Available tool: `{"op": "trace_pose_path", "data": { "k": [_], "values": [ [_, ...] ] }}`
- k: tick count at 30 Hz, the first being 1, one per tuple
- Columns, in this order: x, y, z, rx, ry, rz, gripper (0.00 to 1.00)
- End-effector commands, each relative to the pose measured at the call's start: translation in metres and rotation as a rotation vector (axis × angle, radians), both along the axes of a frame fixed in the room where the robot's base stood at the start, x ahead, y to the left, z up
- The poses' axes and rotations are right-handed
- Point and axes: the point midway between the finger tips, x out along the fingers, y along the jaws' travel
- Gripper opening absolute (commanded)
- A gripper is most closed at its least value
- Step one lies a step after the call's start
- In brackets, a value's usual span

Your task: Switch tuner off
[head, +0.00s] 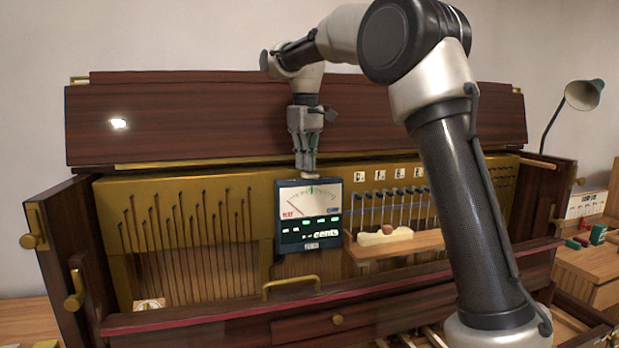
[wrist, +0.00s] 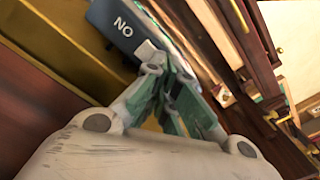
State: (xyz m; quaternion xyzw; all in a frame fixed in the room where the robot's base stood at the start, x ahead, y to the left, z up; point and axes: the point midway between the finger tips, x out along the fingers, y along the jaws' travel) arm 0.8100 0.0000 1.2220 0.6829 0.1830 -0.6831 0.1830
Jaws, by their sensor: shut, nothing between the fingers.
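The tuner (head: 311,243) is a dark blue box with a white needle dial and a dark lower panel with lit green and white marks. It stands upright at the middle of the open piano. In the wrist view the tuner's top (wrist: 118,22) shows the letters "NO", which read as "ON" turned over. A small pale switch (wrist: 147,52) sits beside the letters. My gripper (head: 307,170) points down at the tuner's top edge, its fingers shut and empty. In the wrist view the fingertips (wrist: 155,68) are at the pale switch; I cannot tell if they touch it.
Rows of thin tuning pins (head: 185,235) fill the brass panel on the left. A wooden shelf (head: 420,243) with a cream object (head: 385,236) stands close on the right. The raised dark lid (head: 200,115) is behind my gripper. A lamp (head: 583,94) stands far right.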

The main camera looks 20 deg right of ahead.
Motion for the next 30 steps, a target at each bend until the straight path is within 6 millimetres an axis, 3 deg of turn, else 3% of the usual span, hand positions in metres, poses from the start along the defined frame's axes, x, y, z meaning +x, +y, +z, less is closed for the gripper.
{"op": "trace_pose_path", "data": {
  "k": [30],
  "values": [
    [0.0, 0.0, -0.015, 0.0, 0.0, 0.0, 0.0]
  ]
}}
